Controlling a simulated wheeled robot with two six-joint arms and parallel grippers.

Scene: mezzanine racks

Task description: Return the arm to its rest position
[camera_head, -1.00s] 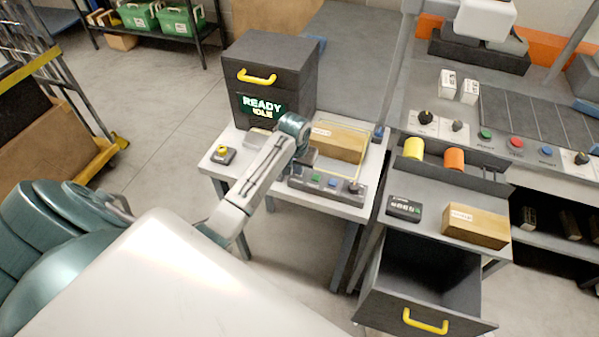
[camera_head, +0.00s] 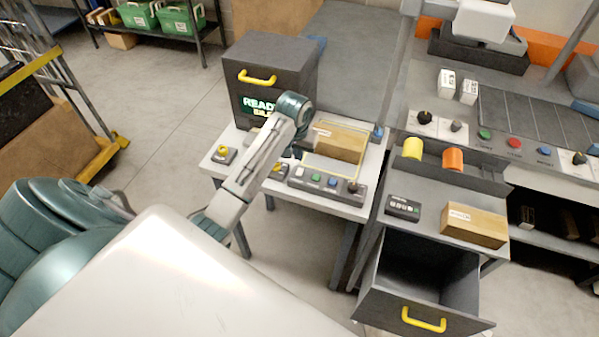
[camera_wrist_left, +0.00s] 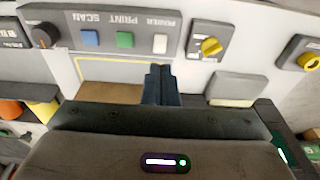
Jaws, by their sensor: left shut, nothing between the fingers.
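My left arm (camera_head: 250,175) reaches in from the lower left over the small white table (camera_head: 345,207). Its left gripper (camera_wrist_left: 160,85) is shut and empty, with the two dark fingers together in the left wrist view. In the head view the gripper is mostly hidden behind my forearm and wrist. The fingers hang above the table, near the button panel (camera_head: 328,183) and the cardboard box (camera_head: 340,142). The panel's SCAN, PRINT and POWER buttons (camera_wrist_left: 125,40) show in the wrist view. My right gripper is not in view.
A dark cabinet (camera_head: 285,55) with a lit screen stands close behind my wrist. A yellow-knobbed switch (camera_head: 223,154) sits at the table's left. To the right, an open drawer (camera_head: 425,318) juts out below a bench with a box (camera_head: 474,225).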

